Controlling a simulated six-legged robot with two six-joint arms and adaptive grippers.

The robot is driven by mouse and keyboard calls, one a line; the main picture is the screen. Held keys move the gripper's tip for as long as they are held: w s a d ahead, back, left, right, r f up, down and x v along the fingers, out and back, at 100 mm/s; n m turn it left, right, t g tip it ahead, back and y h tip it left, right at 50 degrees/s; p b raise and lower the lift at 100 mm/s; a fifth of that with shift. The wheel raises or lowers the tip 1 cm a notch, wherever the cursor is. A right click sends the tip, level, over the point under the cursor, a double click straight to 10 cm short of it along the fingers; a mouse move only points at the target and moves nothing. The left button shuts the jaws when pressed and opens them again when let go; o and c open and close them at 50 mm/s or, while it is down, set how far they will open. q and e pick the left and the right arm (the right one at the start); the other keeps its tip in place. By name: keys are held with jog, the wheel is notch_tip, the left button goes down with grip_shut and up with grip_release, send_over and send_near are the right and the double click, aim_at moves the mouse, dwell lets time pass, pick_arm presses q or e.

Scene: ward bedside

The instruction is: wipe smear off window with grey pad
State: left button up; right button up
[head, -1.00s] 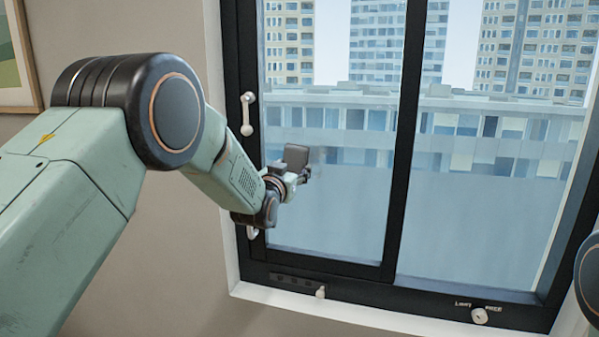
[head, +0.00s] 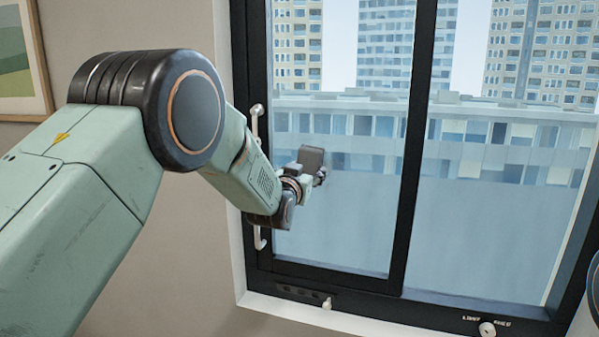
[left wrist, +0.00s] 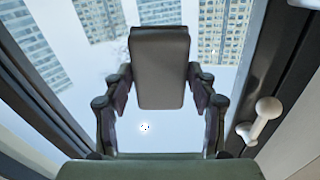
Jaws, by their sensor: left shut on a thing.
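The grey pad (head: 311,158) is a dark flat block in front of the left window pane (head: 340,225). My left gripper (head: 306,175) is shut on it. In the left wrist view the pad (left wrist: 159,62) stands out between the two fingers of the left gripper (left wrist: 159,85), with the glass beyond. I cannot tell whether the pad touches the glass. No smear shows clearly; the pad and gripper cover part of the pane. A small bright spot (left wrist: 144,127) shows in the left wrist view, perhaps a reflection. My right gripper is out of view.
The black window frame (head: 408,180) has an upright between two panes. A white handle (head: 257,122) sits on its left side, close to my left arm. A knob (head: 487,329) is on the lower right rail. A framed picture (head: 22,60) hangs at left.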

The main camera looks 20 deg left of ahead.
pick_arm(q)
jog(key=shift+s+d+r, duration=0.1)
jog(key=shift+d, duration=4.35)
jog(key=shift+s+d, duration=0.1)
jog(key=shift+d, duration=1.5)
jog(key=shift+a+b, duration=0.7)
jog(key=shift+a, duration=2.25)
jog(key=shift+w+a+b, duration=0.2)
jog(key=shift+a+b, duration=0.15)
jog(key=shift+a, duration=3.8)
